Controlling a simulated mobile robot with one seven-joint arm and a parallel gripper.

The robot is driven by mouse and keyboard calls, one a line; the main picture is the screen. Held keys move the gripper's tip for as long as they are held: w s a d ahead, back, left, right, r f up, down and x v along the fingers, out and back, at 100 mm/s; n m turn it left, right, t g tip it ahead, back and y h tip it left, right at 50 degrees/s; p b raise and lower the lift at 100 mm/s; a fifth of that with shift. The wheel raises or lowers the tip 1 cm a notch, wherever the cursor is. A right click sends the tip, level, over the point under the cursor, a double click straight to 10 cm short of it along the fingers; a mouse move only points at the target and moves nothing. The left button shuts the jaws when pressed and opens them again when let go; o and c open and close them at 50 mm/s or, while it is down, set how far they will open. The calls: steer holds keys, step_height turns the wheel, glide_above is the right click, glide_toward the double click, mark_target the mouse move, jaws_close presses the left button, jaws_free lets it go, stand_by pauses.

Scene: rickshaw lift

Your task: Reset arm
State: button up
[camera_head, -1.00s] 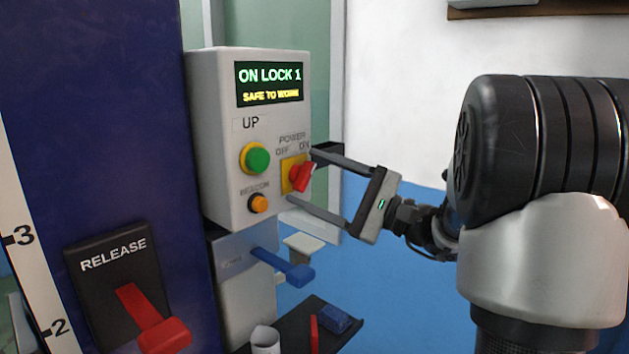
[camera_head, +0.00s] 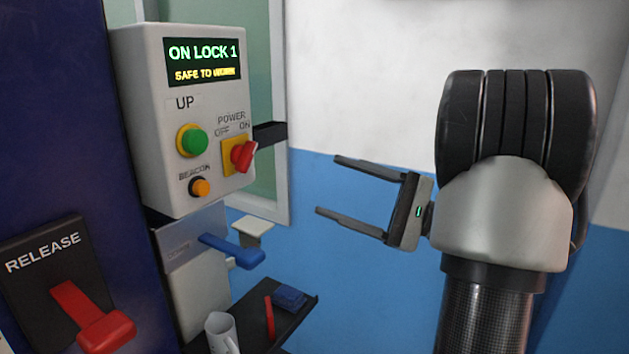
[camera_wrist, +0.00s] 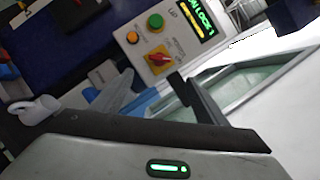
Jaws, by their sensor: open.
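My gripper (camera_head: 327,184) is open and empty in the head view. Its two fingers point left toward the control box (camera_head: 150,130), with a clear gap between them and the box. The box's red power knob (camera_head: 243,156) sits on a yellow plate, under the OFF and ON labels. The box also has a green UP button (camera_head: 194,142) and an orange beacon button (camera_head: 200,187). Its screen (camera_head: 203,62) reads "ON LOCK 1" and "SAFE TO WORK". The wrist view shows the red knob (camera_wrist: 159,59) and the green button (camera_wrist: 155,20) tilted.
A blue lever (camera_head: 232,250) sticks out below the box. A dark shelf (camera_head: 302,313) holds a white mug (camera_head: 221,333), a red item and a blue item. A red release lever (camera_head: 88,318) is at lower left. The blue and white wall behind the gripper is clear.

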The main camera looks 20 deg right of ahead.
steer(key=shift+s+d+f, duration=0.15)
steer(key=shift+s+d, duration=0.2)
steer(key=shift+d, duration=0.05)
